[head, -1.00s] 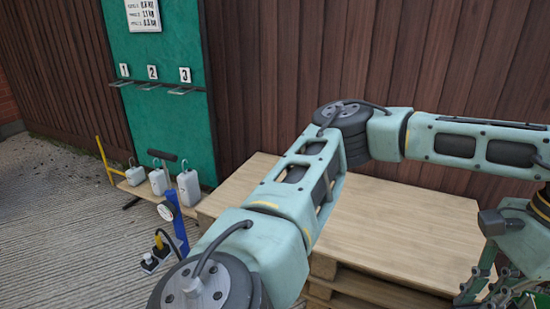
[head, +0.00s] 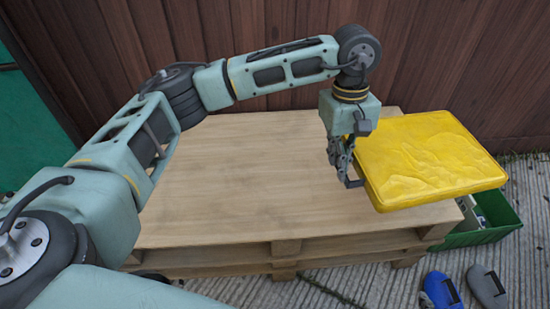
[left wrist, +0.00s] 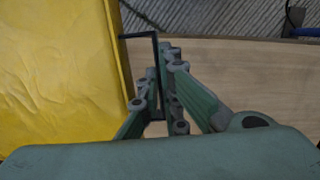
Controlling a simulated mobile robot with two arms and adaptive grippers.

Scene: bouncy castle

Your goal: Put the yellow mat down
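The yellow mat (head: 428,158) is a flat, padded, wrinkled slab at the right of the head view, lying roughly level. It juts past the right end of the wooden pallet stack (head: 225,175) and overlaps a green crate (head: 490,222) in the picture. My left gripper (head: 346,170) points down at the mat's left edge, with its fingers closed around a black handle on that edge. In the left wrist view the mat (left wrist: 62,75) fills the left side, and the black handle (left wrist: 155,55) runs between the fingers. My right gripper is out of view.
The pallet top is bare left of the mat. A brown plank fence (head: 240,50) stands behind it. A blue shoe-like item (head: 440,290) and a grey one (head: 487,287) lie on the ground at the lower right. A green panel (head: 30,130) is at the far left.

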